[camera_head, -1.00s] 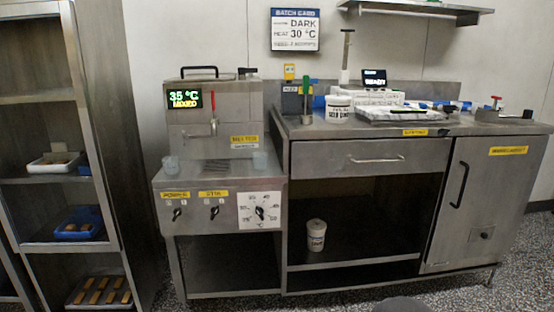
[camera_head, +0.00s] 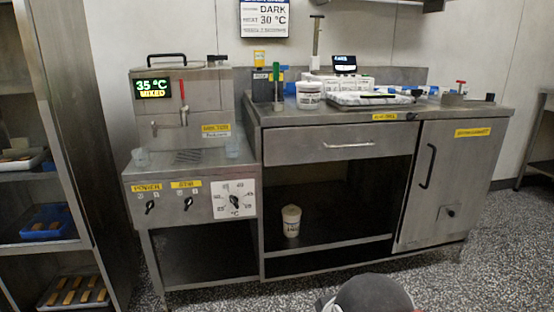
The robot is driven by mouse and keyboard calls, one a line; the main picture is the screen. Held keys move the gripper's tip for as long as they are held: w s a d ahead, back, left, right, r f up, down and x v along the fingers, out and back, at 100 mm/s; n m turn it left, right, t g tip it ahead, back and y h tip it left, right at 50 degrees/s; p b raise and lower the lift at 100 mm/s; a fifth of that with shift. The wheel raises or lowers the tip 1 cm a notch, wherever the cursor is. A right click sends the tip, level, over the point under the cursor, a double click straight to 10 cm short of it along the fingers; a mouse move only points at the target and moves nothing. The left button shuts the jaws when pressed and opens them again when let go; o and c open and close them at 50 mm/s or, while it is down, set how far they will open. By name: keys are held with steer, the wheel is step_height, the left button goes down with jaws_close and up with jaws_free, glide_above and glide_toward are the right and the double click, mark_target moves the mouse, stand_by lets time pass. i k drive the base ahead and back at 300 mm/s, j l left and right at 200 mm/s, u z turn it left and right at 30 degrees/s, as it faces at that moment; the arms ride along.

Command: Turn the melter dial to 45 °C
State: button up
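The melter (camera_head: 200,108) stands at the left of the steel counter. Its display (camera_head: 152,88) reads 35 °C and MIXED. The melter dial (camera_head: 235,201) is a black knob on a white scale plate, at the right of the front panel. The scale marks around it are too small to read surely. The power knob (camera_head: 150,207) and the stir knob (camera_head: 188,203) sit to its left. A rounded dark grey part of my own body shows at the bottom edge. My gripper is not in view, and nothing is seen touching the dial.
A steel shelf rack (camera_head: 75,150) with trays stands at the left. The counter (camera_head: 470,107) with a drawer (camera_head: 340,146) and a cabinet door (camera_head: 450,185) extends right of the melter. A white tub (camera_head: 291,222) stands on its lower shelf. The speckled floor in front is clear.

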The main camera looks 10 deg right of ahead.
mark_target(234, 199)
steer(key=i+j, duration=0.15)
steer(key=j, duration=0.15)
steer(key=i+j, duration=0.15)
steer(key=j, duration=0.2)
steer(key=i+j+z, duration=0.1)
steer(key=j, duration=0.2)
steer(key=i+j, duration=0.3)
steer(key=j, duration=0.35)
